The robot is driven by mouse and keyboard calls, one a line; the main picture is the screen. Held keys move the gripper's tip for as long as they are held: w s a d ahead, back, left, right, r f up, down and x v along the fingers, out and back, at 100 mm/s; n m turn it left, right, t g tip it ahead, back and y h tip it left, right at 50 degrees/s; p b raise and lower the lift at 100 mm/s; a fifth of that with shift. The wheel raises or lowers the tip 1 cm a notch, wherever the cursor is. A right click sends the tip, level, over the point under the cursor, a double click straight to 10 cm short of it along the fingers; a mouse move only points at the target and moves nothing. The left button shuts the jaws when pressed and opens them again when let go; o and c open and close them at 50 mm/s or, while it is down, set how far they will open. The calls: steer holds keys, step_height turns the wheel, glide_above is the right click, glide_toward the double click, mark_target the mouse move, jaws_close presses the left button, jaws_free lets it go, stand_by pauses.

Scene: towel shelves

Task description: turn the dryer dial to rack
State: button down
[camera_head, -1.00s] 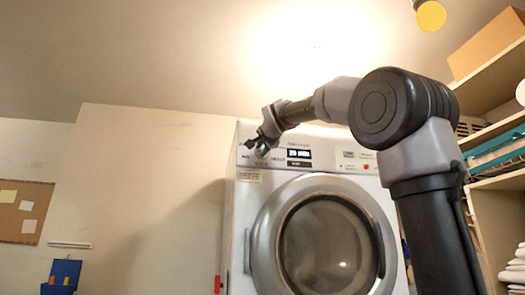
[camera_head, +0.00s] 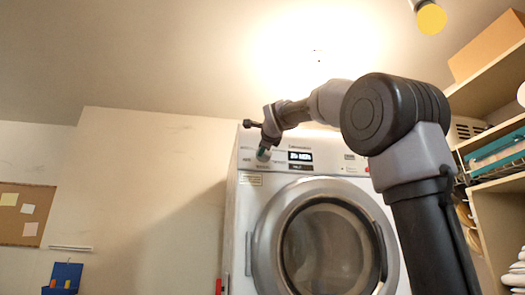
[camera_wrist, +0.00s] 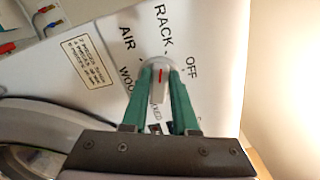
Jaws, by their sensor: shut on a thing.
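In the wrist view the dial (camera_wrist: 160,64) is a pale knob with a red line, between my two green fingers. The red line runs roughly up and down the picture, with its upper end toward the word RACK (camera_wrist: 164,30). AIR is to the left of RACK and OFF to the right. My gripper (camera_wrist: 162,75) is shut on the dial, one finger on each side. In the head view my gripper (camera_head: 263,153) is at the panel's upper left and hides the dial.
A lit display (camera_head: 300,156) sits right of the dial. Shelves with a teal bin (camera_head: 498,149) and folded towels stand at the right, behind my arm. A cork board (camera_head: 24,214) hangs at the left. The wall left of the dryer is mostly bare.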

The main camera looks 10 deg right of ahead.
steer(key=shift+m, duration=0.8)
steer(key=c, duration=0.7)
jaws_free()
steer(key=shift+s, duration=0.1)
steer(key=s, duration=1)
steer(key=shift+s+d, duration=0.1)
steer(key=shift+s, duration=0.15)
